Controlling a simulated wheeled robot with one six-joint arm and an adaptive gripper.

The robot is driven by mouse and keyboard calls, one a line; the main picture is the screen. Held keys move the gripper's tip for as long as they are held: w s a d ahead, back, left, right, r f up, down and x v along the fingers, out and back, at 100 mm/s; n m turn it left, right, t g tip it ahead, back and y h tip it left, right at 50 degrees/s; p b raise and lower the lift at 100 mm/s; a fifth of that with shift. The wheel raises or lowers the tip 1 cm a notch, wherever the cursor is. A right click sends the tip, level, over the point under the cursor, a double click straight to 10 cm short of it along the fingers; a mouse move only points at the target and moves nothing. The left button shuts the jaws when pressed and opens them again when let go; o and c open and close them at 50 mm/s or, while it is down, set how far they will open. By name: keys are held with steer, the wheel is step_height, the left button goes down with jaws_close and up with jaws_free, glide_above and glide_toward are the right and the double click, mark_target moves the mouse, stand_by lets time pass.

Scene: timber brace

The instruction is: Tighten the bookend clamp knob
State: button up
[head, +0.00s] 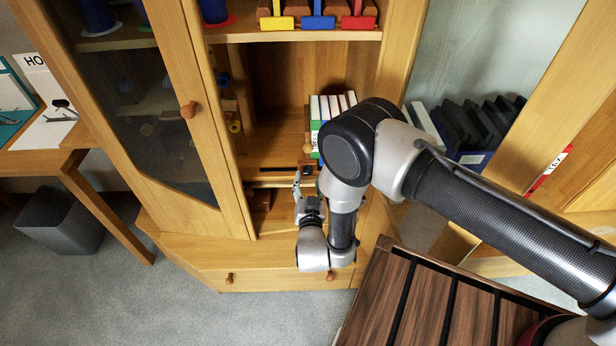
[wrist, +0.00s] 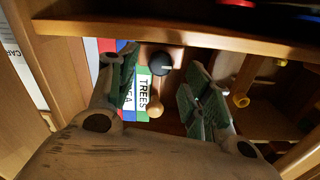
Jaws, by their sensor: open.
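A round black knob (wrist: 161,64) with a pale pointer line sits on a wooden block in front of the books in the wrist view. A wooden ball (wrist: 155,107) shows just below it. My gripper (wrist: 160,76) is open, with green-padded fingers left and right of the knob and a gap on both sides. I cannot tell how far the fingertips are from it in depth. In the head view my gripper (head: 299,186) is at the cabinet's lower opening, below the row of books (head: 331,115); the black knob cannot be made out there. Spines reading TREES (wrist: 142,90) and SEA show in the wrist view.
A shelf board (wrist: 200,42) runs just above the books. The glazed cabinet door (head: 140,100) stands at the left of the opening. Toy blocks (head: 317,20) are on the upper shelf. A slatted wooden surface (head: 420,300) lies at lower right. Grey floor is clear in front.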

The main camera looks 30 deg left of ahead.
mark_target(308, 171)
steer(key=shift+x, duration=1.1)
steer(key=c, duration=1)
steer(key=shift+c, duration=0.2)
